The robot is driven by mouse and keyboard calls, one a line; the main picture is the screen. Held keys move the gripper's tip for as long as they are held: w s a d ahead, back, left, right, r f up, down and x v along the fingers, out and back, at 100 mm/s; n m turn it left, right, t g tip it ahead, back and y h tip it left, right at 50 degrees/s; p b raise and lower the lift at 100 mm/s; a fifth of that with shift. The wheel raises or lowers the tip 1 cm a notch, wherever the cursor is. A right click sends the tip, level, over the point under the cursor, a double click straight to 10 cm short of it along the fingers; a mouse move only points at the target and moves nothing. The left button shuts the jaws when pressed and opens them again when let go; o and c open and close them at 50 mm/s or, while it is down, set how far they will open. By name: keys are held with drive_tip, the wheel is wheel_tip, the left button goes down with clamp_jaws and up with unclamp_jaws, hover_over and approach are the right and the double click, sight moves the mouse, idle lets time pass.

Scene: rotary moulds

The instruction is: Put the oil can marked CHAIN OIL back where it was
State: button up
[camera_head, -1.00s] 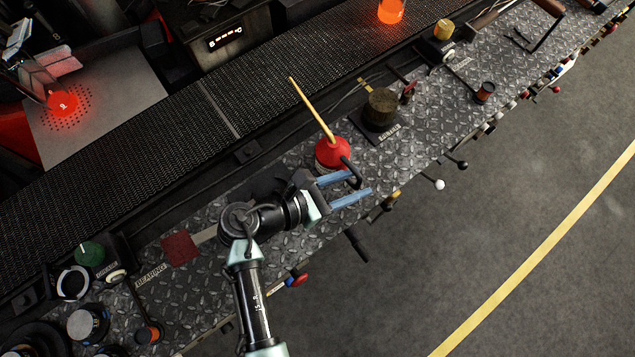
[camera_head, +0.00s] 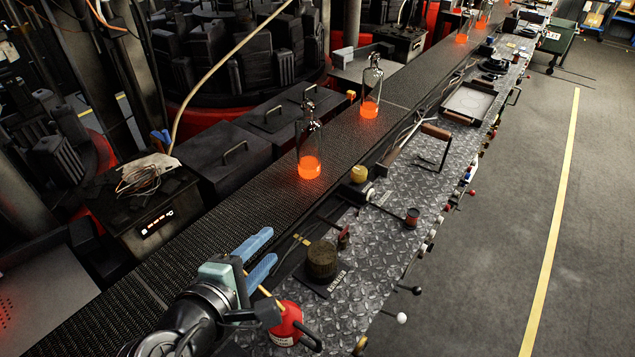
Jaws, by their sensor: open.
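The red oil can (camera_head: 286,327) with a thin yellow spout and a dark handle stands on the diamond-plate bench top (camera_head: 372,262) at the lower middle. No marking can be read on it, and my arm hides part of its left side. My gripper (camera_head: 271,246) is open, with two blue fingers apart and nothing visible between them. In the picture it lies above and left of the can, and the can's spout shows just below the fingers. I cannot tell whether the gripper touches the spout.
A dark round pot (camera_head: 322,260) on a labelled plate stands right of the gripper. A conveyor (camera_head: 232,222) with glowing bottles (camera_head: 309,148) runs along the bench's left side. Levers and knobs (camera_head: 402,318) stick out from the right edge. Grey floor lies beyond.

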drive_tip(key=w+d+r+m+t+y, duration=0.2)
drive_tip(key=r+m+t, duration=0.25)
drive_tip(key=r, duration=0.95)
drive_tip(key=w+d+r+m+t+y, duration=0.1)
drive_tip(key=w+d+r+m+t, duration=0.15)
drive_tip(key=r+m, duration=0.7)
drive_tip(key=s+d+r+m+t, duration=0.1)
drive_tip(key=s+r+t, duration=0.1)
drive_tip(key=s+r, duration=0.2)
drive_tip(key=s+d+r+m+t+y, duration=0.1)
drive_tip(key=s+d+r+t, duration=0.1)
drive_tip(key=r, duration=0.9)
drive_tip(key=s+d+r+m+t, duration=0.1)
drive_tip(key=s+r+t, duration=0.3)
drive_tip(key=s+r, duration=0.2)
wheel_tip(320, 180, up, 2)
drive_tip(key=shift+s+d+r+y, duration=0.1)
drive_tip(key=shift+s+d+y, duration=0.2)
drive_tip(key=shift+s, duration=0.1)
